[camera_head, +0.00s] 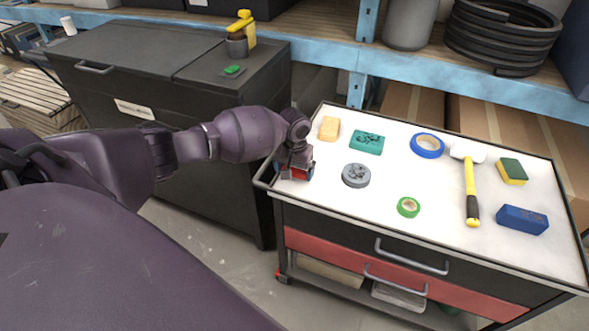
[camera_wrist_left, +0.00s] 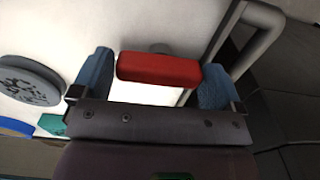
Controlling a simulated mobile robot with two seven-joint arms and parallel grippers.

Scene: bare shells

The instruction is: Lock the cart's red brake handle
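The cart (camera_head: 320,205) has a white top, a dark body and a red drawer. Its red brake handle shows as a small red patch (camera_head: 299,174) at the cart's left edge, mostly hidden by my left gripper (camera_head: 297,170). In the left wrist view the brake handle (camera_wrist_left: 158,70) is a red bar on a grey stub. It lies between the two blue finger pads of my left gripper (camera_wrist_left: 157,64). The fingers are spread, with a clear gap on the left and a small one on the right. My right gripper is not in view.
The cart's grey push rail (camera_wrist_left: 243,38) runs close by the right finger. A grey disc (camera_head: 356,175), green tape (camera_head: 408,206), blue tape (camera_head: 427,145), a mallet (camera_head: 471,185) and sponges lie on the top. A dark cabinet (camera_head: 190,120) stands left; a blue shelf beam (camera_head: 450,75) runs behind.

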